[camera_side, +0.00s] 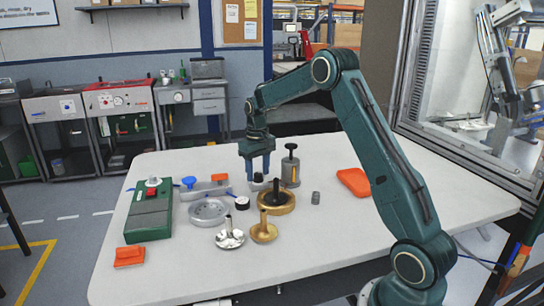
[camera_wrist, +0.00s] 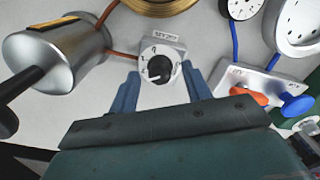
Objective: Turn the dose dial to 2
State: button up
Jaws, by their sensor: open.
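A small light-grey block with a round black knob, apparently the dose dial (camera_wrist: 160,67), lies ahead of my gripper (camera_wrist: 162,82) in the wrist view. Numbers ring the knob, and a label on the block's far edge is upside down and hard to read. A pale mark shows on the knob, but I cannot tell which number it points to. My gripper is open, with one blue finger on each side of the dial's near part, and holds nothing. In the side view my gripper (camera_side: 257,172) points down over the table, largely hiding the dial.
A silver cylinder (camera_wrist: 65,55) with a black handle stands close left of the dial in the wrist view. A plate (camera_wrist: 238,82) with an orange lever and a blue knob is on the right. A brass ring (camera_side: 276,203) and a green box (camera_side: 150,217) stand on the table (camera_side: 330,235).

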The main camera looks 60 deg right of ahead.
aim_at(258, 173)
notch_tip(258, 173, up, 13)
jog(key=shift+r, duration=0.2)
dwell(0.4)
dwell(0.3)
jog(key=s+a+r+n+t, duration=0.1)
jog(key=s+a+r, duration=0.3)
jog(key=s+a, duration=0.25)
jog(key=s+a+r+n+t, duration=0.1)
jog(key=s+a+r+t, duration=0.15)
jog(key=s+a, duration=0.4)
jog(key=s+a+f+n+t, duration=0.1)
jog(key=s+a+f, duration=0.2)
jog(key=s+a, duration=0.2)
jog(key=s+a+f+t, duration=0.1)
jog(key=s+a, duration=0.4)
jog(key=s, duration=0.6)
jog(key=shift+s+a+f+n, duration=0.2)
jog(key=shift+a+f+n, duration=0.2)
jog(key=shift+f, duration=0.5)
